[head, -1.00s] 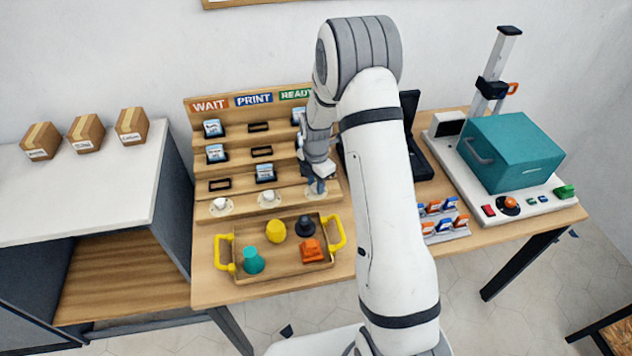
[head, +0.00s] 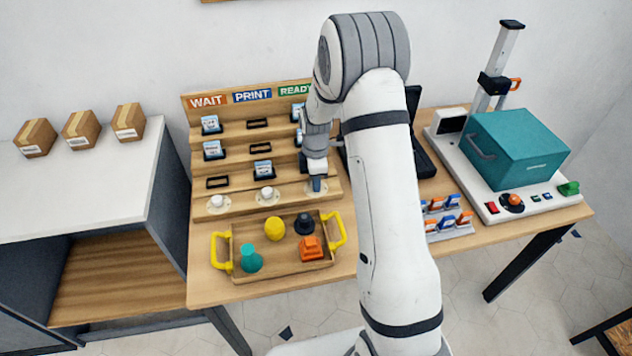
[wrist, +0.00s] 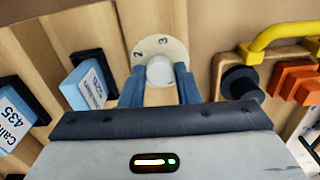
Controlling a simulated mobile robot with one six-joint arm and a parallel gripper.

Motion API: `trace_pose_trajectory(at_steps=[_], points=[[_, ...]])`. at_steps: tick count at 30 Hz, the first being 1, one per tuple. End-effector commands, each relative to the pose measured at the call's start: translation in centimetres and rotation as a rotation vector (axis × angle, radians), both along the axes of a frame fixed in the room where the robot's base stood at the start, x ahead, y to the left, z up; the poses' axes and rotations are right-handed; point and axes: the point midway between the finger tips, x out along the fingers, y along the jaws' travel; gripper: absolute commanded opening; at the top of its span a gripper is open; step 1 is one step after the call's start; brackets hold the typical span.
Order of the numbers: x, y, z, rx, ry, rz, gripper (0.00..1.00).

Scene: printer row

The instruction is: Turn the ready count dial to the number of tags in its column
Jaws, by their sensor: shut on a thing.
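The ready count dial is a round pale plate with a white knob (wrist: 160,71). It stands at the foot of the READY column. The numerals 2 and 3 show on its rim; any pointer mark cannot be made out. My gripper (wrist: 160,82) is shut on the knob, with a blue finger on each side; in the head view (head: 317,185) it covers most of the dial. In the wrist view, one tag (wrist: 92,84) stands near the dial and another tag (wrist: 12,124), marked 435, stands farther off. In the head view, my arm hides part of the READY column.
The wait dial (head: 217,202) and print dial (head: 266,194) stand to the left. A wooden tray (head: 283,268) with yellow handles holds coloured pieces just in front. A clip rack (head: 447,232) and a teal press (head: 515,150) stand to the right.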

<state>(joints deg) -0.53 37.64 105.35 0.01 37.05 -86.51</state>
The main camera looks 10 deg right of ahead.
Motion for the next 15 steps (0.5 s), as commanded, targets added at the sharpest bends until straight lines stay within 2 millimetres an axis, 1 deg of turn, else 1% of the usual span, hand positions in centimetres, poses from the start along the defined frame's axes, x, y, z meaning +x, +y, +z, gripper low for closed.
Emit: trace_pose_trajectory(at_steps=[15], points=[[0.12, 0.02, -0.10, 0.000, -0.003, -0.490, 0.06]])
